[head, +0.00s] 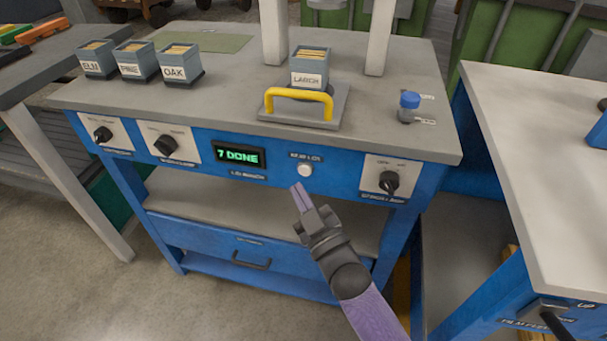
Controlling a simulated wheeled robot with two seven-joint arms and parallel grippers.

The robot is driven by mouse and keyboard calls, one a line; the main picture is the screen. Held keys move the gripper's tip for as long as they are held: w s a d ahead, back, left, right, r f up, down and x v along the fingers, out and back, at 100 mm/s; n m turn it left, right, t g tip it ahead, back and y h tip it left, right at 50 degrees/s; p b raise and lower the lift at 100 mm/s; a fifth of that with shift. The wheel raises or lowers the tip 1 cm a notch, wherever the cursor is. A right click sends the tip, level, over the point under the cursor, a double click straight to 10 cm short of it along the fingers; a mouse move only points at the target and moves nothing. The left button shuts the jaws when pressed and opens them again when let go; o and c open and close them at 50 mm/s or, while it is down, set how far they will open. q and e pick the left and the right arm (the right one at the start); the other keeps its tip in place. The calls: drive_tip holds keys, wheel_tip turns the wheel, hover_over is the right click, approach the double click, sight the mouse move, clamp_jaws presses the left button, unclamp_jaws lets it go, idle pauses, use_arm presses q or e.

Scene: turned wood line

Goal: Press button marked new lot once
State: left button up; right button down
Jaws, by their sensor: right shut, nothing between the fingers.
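The new lot button (305,170) is a round white button on the blue front panel of the bench, under a small label that seems to read NEW LOT. My right gripper (300,190) is shut and empty, with its fingertips just below the button in the picture. I cannot tell whether they touch the panel. A display (239,156) left of the button reads "7 DONE" in green. My left gripper is not in view.
Black knobs (166,145) sit left of the display and another knob (389,182) right of the button.

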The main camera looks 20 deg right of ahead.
sight(305, 170)
drive_tip(key=shift+w+d, duration=0.45)
drive_tip(key=shift+w, duration=0.25)
idle(0.6)
idle(0.9)
drive_tip(key=shift+w+d, duration=0.25)
drive_tip(key=shift+w, duration=0.1)
